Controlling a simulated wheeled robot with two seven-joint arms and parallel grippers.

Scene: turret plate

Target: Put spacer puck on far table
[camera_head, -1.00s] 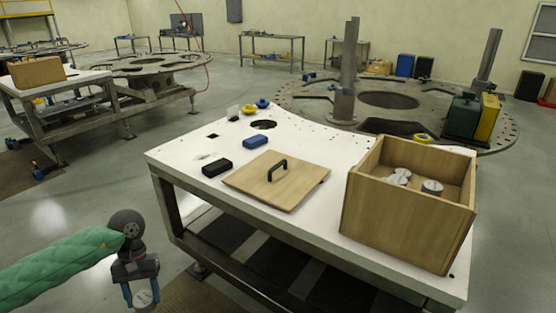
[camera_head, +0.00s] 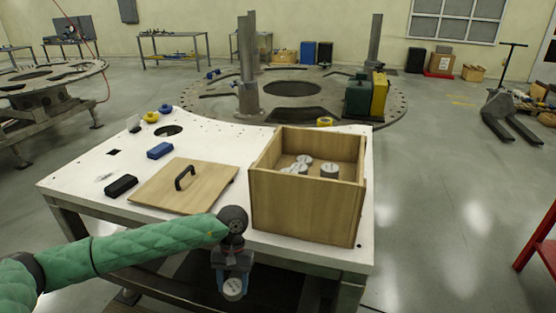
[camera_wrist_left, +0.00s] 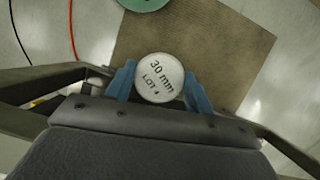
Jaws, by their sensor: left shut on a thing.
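My left gripper (camera_head: 233,284) is shut on a spacer puck (camera_head: 233,289), a small grey-white disc, in front of the white table's (camera_head: 95,200) near edge. In the left wrist view the puck (camera_wrist_left: 159,78) sits between the two blue fingers and reads "30 mm". Several more grey pucks (camera_head: 302,164) lie inside the open wooden box (camera_head: 303,208) at the table's right end. Which table is the far one I cannot tell for sure. My right gripper does not show.
A wooden lid (camera_head: 170,186) with a black handle lies left of the box. A black block (camera_head: 121,186), a blue block (camera_head: 160,151) and yellow and blue rings lie further left. A round slotted plate (camera_head: 300,110) stands behind. A pallet jack (camera_head: 508,115) stands on open floor at right.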

